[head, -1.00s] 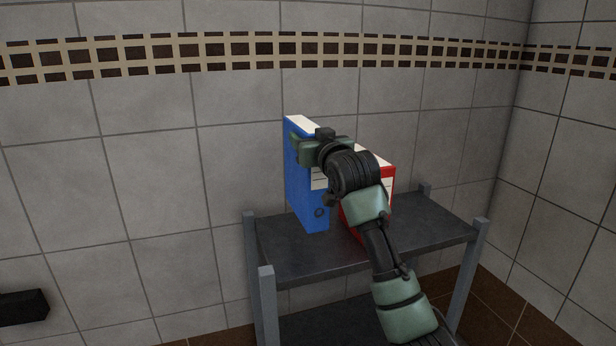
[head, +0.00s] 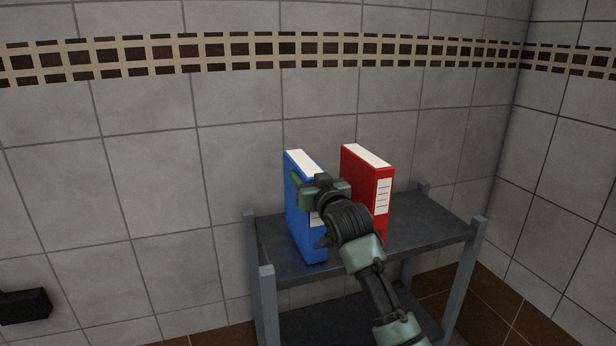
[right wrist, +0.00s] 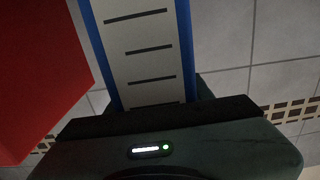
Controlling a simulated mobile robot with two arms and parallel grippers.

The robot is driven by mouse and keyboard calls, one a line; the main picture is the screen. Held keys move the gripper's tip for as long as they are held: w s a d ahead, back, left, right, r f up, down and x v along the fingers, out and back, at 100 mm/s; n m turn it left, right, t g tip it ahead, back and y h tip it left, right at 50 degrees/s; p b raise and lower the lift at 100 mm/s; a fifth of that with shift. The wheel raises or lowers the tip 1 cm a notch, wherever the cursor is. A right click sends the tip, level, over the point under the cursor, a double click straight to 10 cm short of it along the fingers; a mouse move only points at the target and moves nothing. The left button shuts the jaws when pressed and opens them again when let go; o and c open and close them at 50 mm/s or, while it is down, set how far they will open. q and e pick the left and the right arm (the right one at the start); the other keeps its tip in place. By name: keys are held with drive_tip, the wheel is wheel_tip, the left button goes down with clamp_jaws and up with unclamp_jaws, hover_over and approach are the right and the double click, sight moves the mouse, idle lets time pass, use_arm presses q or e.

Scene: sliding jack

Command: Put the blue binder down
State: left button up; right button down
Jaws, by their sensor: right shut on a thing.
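The blue binder (head: 303,222) stands upright at the left part of the dark shelf top (head: 420,222). Its base is at or just above the surface; I cannot tell if it touches. My right gripper (head: 309,188) is shut on the binder's upper front part and hides some of its label. In the right wrist view the blue binder's spine (right wrist: 188,40) with its white lined label runs up from the gripper (right wrist: 155,112). A dark piece (head: 25,305) at the head view's left edge may be my left gripper; its jaws cannot be made out.
A red binder (head: 368,170) stands upright on the shelf, right of the blue one with a gap between. It fills the left of the right wrist view (right wrist: 40,70). Corner posts (head: 475,235) rise slightly above the shelf. Free surface lies to the right. A tiled wall is behind.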

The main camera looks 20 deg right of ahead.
drive_tip(key=c, duration=0.6)
unclamp_jaws()
drive_tip(key=shift+s, duration=0.1)
drive_tip(key=shift+r, duration=0.1)
drive_tip(key=s+b, duration=0.2)
drive_tip(key=s, duration=1)
drive_tip(key=shift+d+b, duration=0.2)
drive_tip(key=shift+b, duration=0.15)
